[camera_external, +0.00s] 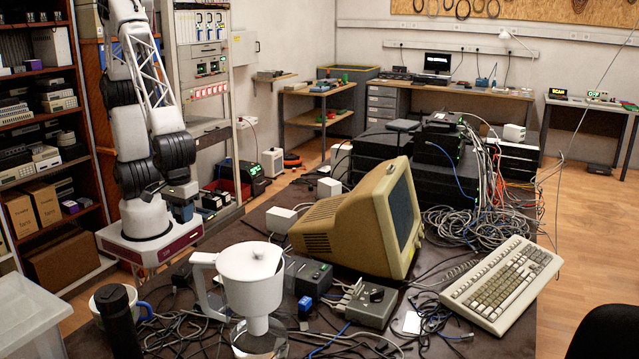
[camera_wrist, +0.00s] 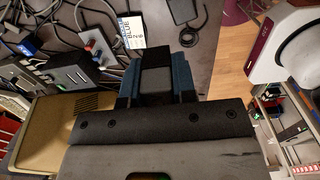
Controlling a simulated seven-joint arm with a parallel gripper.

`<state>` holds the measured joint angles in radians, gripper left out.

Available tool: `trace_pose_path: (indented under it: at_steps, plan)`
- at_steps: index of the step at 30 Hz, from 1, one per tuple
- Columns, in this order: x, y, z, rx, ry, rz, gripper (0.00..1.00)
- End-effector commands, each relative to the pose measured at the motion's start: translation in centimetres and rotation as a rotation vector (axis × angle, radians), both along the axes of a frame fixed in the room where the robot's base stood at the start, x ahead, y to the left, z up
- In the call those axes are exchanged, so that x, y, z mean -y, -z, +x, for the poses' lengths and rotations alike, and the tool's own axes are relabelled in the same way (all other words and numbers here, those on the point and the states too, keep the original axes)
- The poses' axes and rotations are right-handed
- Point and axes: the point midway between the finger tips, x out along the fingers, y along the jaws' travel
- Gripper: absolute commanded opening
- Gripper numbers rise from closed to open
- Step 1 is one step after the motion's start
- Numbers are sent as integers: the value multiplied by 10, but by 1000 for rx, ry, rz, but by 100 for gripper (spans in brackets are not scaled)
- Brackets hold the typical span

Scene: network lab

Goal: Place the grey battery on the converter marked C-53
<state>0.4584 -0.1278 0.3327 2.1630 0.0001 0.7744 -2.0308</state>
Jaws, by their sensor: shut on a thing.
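My gripper (camera_external: 183,208) hangs low beside my base, over the left back part of the cluttered table. In the wrist view its two blue fingers are shut on a dark grey block (camera_wrist: 155,81), which looks like the grey battery. The block is hard to make out in the external view. A dark box with small lights (camera_external: 308,273) lies in front of the beige monitor; a similar dark box (camera_wrist: 70,76) shows at the left of the wrist view. No C-53 mark is readable, so I cannot tell which box is that converter.
A keyboard (camera_external: 503,281) lies at right. Cables cover much of the table. A grey box with a knob (camera_external: 367,303) and small blue block (camera_external: 305,307) lie in front.

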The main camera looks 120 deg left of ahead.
Motion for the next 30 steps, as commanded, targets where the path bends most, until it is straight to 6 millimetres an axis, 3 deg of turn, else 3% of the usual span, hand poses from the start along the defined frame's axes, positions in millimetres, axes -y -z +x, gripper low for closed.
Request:
trace_pose_path:
  at_steps: [14,24,30]
  plan:
    - [-1,53,-3,-1,1,1,0]
    - [0,108,-3,-1,1,1,0]
    - [0,124,-3,-1,1,0,0]
